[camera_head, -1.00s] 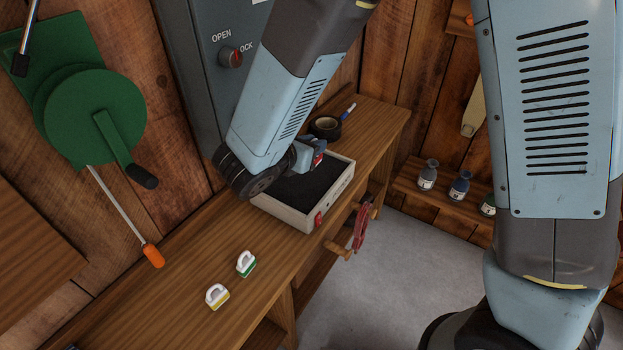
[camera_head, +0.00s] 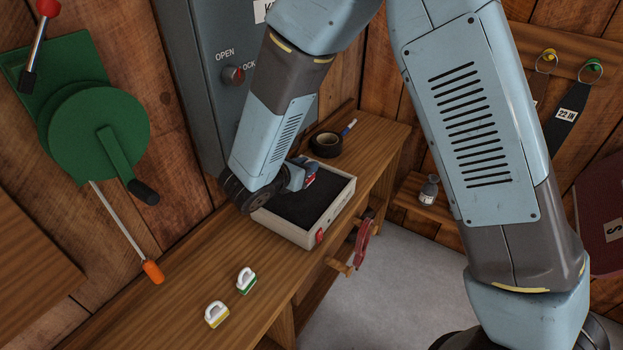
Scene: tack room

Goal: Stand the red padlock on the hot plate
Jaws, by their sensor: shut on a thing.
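The hot plate (camera_head: 285,230) is a pale box with a black top and a red knob on its front, on the wooden bench. My gripper (camera_head: 306,176) is over the back part of the hot plate, partly hidden by my own wrist. It is shut on the red padlock (camera_head: 311,167), of which only a small red and pale part shows at the fingers. I cannot tell whether the padlock touches the black top or hangs just above it, nor whether it is upright.
Two white padlock-like things, one with a green base (camera_head: 246,281) and one with a yellow base (camera_head: 217,314), stand on the bench in front. A black tape roll (camera_head: 326,145) and a marker (camera_head: 349,127) lie behind the hot plate. A grey cabinet (camera_head: 205,75) stands close on the left.

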